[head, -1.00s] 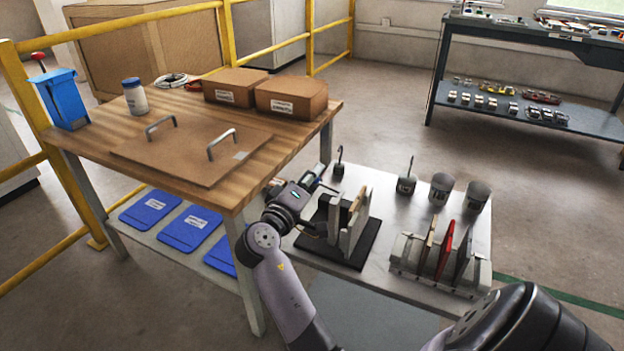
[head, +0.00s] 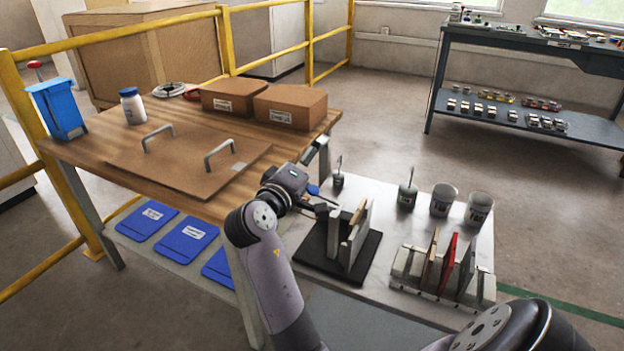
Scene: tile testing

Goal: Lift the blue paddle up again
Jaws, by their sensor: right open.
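The black-based stand (head: 312,250) holds upright grey and tan plates (head: 352,240), just right of and below the gripper. My left gripper is not in view.
A rack (head: 405,265) with upright tiles, one red (head: 446,262), stands right of the stand. The wooden table (head: 80,155) with a handled board (head: 190,165) is close on the left. Blue pads (head: 187,240) lie on its lower shelf.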

